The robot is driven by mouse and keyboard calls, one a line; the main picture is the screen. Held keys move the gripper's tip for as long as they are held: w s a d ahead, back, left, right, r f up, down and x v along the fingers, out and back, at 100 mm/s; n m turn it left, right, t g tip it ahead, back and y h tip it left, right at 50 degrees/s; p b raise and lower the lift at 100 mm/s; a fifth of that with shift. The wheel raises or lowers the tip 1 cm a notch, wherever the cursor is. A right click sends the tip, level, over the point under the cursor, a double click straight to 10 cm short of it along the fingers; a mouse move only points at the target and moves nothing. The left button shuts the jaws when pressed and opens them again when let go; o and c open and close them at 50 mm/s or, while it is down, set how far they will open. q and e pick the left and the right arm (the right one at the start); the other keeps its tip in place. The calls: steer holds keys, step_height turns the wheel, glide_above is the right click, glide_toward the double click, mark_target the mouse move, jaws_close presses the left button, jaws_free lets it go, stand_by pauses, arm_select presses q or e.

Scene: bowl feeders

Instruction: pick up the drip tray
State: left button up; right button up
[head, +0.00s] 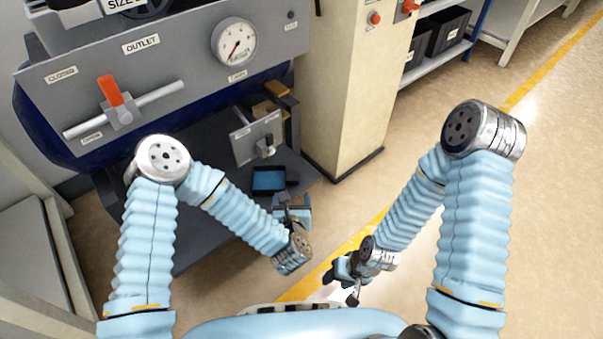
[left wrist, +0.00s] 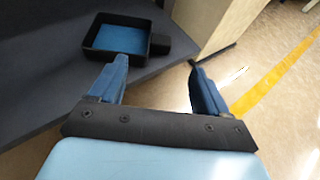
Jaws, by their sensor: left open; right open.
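The drip tray is a small black rectangular tray (head: 254,190) with a blue inside, on the dark grey shelf below the machine panel. In the left wrist view the tray (left wrist: 87,47) shows ahead of the fingers, with a black block-like tab on its right side. My left gripper (head: 290,205) is open and empty, just right of the tray in the head view. Its two blue fingers (left wrist: 150,85) stand apart in the left wrist view, with no contact with the tray visible. My right gripper (head: 347,283) is open, low over the floor, away from the tray.
The dark shelf (head: 205,235) ends near my left gripper. A grey bracket plate with a knob (head: 257,138) stands behind the tray. A cream cabinet (head: 345,90) rises to the right. A panel with an orange-handled valve (head: 112,92) and gauge overhangs the shelf. Open floor lies right.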

arm_select(q)
glide_toward(292, 175)
steer(key=x, duration=0.4)
steer(key=shift+b, duration=0.4)
steer(key=x, duration=0.5)
steer(key=shift+w+f+b, duration=0.1)
steer(key=shift+f+b, duration=0.05)
steer(key=shift+b, duration=0.25)
steer(key=shift+c, duration=0.2)
steer(key=c, duration=1)
steer(key=shift+c, duration=0.4)
